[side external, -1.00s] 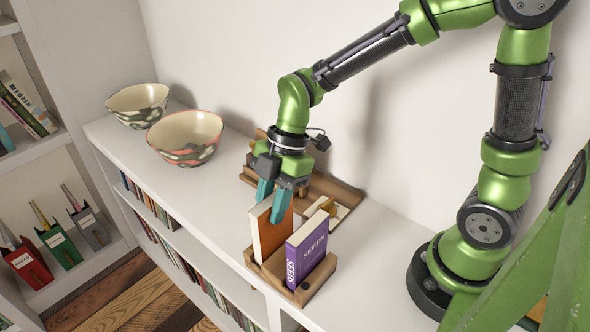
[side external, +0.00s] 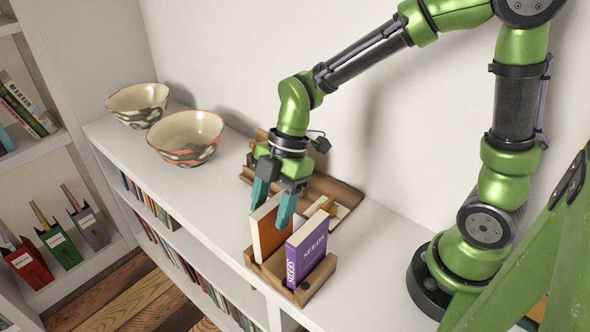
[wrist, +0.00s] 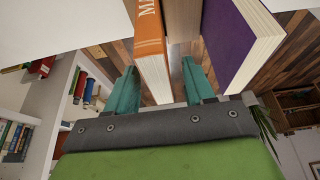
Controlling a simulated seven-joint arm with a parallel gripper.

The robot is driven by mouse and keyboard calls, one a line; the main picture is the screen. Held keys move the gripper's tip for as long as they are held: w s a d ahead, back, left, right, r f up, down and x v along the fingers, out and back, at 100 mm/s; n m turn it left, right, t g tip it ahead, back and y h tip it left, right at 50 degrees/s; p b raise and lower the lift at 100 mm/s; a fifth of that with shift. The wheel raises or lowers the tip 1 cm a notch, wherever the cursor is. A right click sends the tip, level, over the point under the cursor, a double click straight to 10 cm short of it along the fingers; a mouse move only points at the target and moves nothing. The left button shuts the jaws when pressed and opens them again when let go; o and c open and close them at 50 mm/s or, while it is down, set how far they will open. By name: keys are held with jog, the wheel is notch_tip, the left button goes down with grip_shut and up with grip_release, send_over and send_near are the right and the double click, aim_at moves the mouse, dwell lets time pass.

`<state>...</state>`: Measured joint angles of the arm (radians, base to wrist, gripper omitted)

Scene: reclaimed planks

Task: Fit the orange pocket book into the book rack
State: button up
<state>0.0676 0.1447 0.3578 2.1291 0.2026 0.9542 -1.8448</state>
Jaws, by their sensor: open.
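The orange pocket book (side external: 270,232) stands upright in the wooden book rack (side external: 320,284), at its left side. A purple book (side external: 308,250) stands in the rack to its right, with a gap between them. My gripper (side external: 271,215) is open at the orange book's top edge, with one teal finger on either side. In the wrist view, the orange book (wrist: 150,40) shows between the spread fingers (wrist: 159,66), with a wooden part of the rack (wrist: 183,20) between it and the purple book (wrist: 236,42). The orange book's foot is hidden by the rack's front.
Two patterned bowls, one green-rimmed (side external: 138,105) and one pink-rimmed (side external: 186,138), stand at the left on the white shelf top (side external: 225,190). A wooden tray (side external: 335,188) lies behind the rack near the wall. Clear shelf top lies right of the rack.

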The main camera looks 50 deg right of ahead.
jog(key=v, duration=1)
jog(key=shift+d+r, duration=0.15)
jog(key=shift+r, duration=0.25)
jog(key=s+d+m+t+h, duration=0.1)
jog(key=s+d+m+t, duration=0.2)
jog(key=m, duration=0.8)
jog(key=s+d+r+m+t+h, duration=0.1)
jog(key=s+d+m+t, duration=0.3)
jog(key=m, duration=0.7)
jog(key=shift+s+d+r+h, duration=0.3)
jog(key=shift+s+d+r, duration=0.1)
jog(key=shift+d, duration=0.5)
